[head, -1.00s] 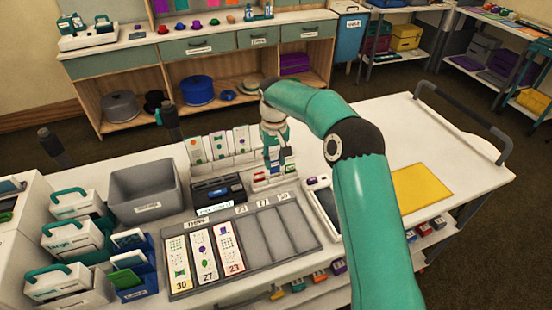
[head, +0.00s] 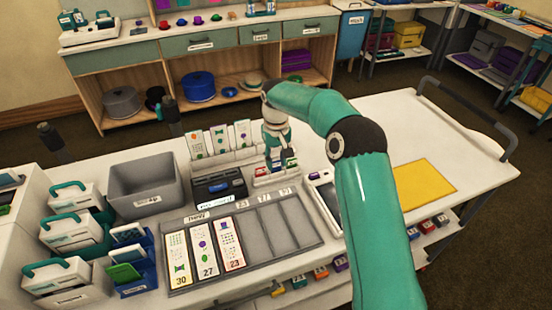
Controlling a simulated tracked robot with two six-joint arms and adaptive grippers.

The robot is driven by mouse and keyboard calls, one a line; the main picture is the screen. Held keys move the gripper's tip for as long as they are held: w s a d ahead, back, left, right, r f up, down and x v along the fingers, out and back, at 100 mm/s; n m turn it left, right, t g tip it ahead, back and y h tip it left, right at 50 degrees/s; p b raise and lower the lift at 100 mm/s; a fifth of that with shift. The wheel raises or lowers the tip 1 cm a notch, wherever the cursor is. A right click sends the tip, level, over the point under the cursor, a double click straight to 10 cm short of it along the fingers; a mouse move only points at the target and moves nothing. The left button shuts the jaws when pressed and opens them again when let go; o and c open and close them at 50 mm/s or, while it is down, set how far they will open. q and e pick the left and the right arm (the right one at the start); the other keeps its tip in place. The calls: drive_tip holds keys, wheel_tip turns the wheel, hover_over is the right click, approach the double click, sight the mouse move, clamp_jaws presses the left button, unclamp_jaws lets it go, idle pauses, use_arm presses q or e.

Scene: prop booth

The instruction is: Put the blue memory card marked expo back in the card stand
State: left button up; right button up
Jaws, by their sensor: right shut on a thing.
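My right gripper (head: 281,158) reaches down over the small white card stand (head: 265,183) near the middle of the cart. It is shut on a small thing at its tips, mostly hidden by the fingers. I cannot make out its colour or marking, so I cannot confirm it is the blue expo card. Small red and green cards show in the stand just left of the fingertips. Whether the held thing touches the stand is unclear. My left gripper is not in view.
A black device (head: 218,187) stands left of the stand, with upright picture cards (head: 219,138) behind it. A grey bin (head: 147,187) is farther left. A slotted tray (head: 291,232) with numbered strips lies in front. A yellow mat (head: 424,186) lies on the clear right side.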

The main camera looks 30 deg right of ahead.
drive_tip(key=shift+f, duration=0.35)
drive_tip(key=o, duration=0.8)
drive_tip(key=shift+o, duration=0.2)
wheel_tip(320, 180, up, 12)
idle(0.4)
drive_tip(key=shift+f, duration=0.1)
idle(0.6)
